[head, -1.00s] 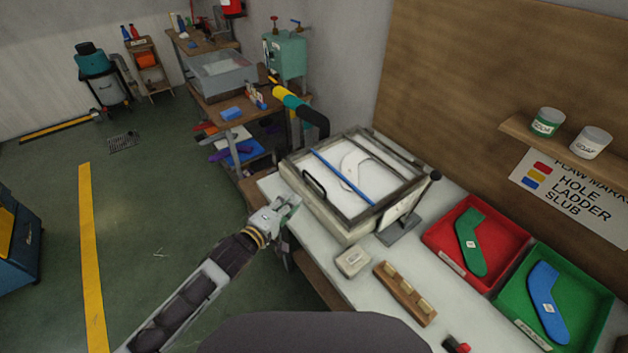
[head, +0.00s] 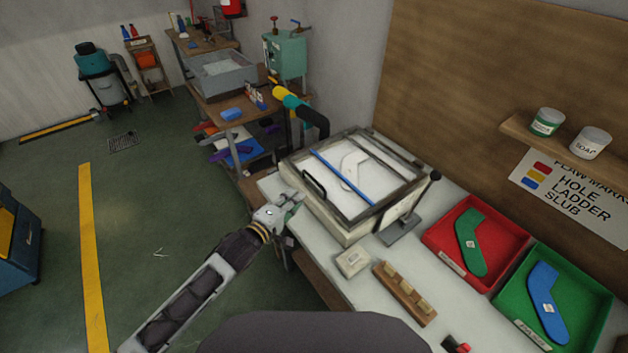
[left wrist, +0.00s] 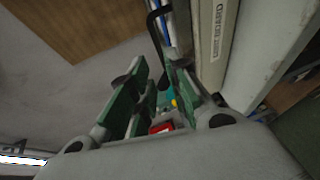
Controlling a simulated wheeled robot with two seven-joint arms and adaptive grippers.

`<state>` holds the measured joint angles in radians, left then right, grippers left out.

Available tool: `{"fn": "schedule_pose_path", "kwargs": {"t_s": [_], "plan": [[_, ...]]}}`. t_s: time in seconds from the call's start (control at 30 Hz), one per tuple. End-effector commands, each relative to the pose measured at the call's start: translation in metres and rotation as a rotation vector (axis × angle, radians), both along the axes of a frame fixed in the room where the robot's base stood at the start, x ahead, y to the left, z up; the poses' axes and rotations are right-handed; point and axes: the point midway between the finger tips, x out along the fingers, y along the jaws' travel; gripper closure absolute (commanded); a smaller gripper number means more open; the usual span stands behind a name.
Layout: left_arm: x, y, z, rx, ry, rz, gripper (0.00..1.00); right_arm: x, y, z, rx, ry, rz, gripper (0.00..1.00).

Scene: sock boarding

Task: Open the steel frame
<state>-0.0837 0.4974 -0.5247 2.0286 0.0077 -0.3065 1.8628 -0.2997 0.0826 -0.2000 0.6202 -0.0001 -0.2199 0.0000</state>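The steel frame (head: 385,206) lies flat over a boxy pale base on the bench, with a white panel and a sock outline inside it and a blue rod across it. Its black bar handle (head: 313,184) is on the near left side; the handle also shows beyond the fingertips in the left wrist view (left wrist: 154,32). My left gripper (head: 291,199) is just left of the box, close to the handle. Its green-padded fingers (left wrist: 152,88) stand apart with a gap between them, and nothing is seen held. My right gripper is not in view.
A black-knobbed lever (head: 435,176) stands at the box's right. A small pale block (head: 352,261) and a wooden rack (head: 404,293) lie in front. Red (head: 499,282) and green (head: 597,326) trays with socks are at right. Open floor lies left.

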Motion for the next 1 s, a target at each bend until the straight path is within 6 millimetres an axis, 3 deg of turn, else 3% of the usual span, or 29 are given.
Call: {"fn": "schedule_pose_path", "kwargs": {"t_s": [0.37,1.0], "plan": [[0.026,-0.015,-0.004,0.0,-0.001,0.0,0.82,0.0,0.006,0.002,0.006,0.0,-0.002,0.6],[0.069,-0.042,-0.014,0.001,-0.001,0.0,0.82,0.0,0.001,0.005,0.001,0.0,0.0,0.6]]}}
